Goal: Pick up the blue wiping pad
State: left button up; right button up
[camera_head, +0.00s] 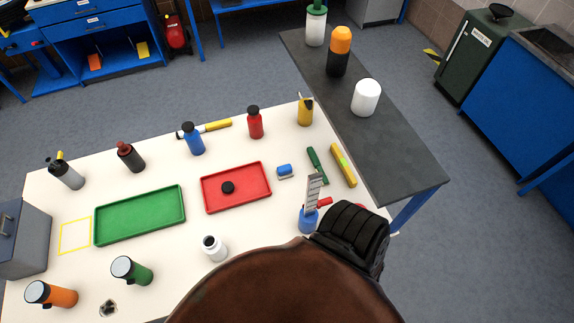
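The blue wiping pad (285,170) appears to be the small blue block with a pale underside lying on the white table (270,205). It lies just right of the red tray (235,187) and left of a green-handled tool (317,165). Nothing covers it and no gripper is near it. I can make out neither my left nor my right gripper in this view.
A large brown rounded shape (285,285) with a black ribbed part (353,235) hides the table's near right. A blue-based upright tool (309,217) stands beside it. Several bottles line the back, including a blue one (192,139). A green tray (140,215) lies left.

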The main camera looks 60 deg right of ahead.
aim_at(285, 171)
jog(key=z, duration=1.9)
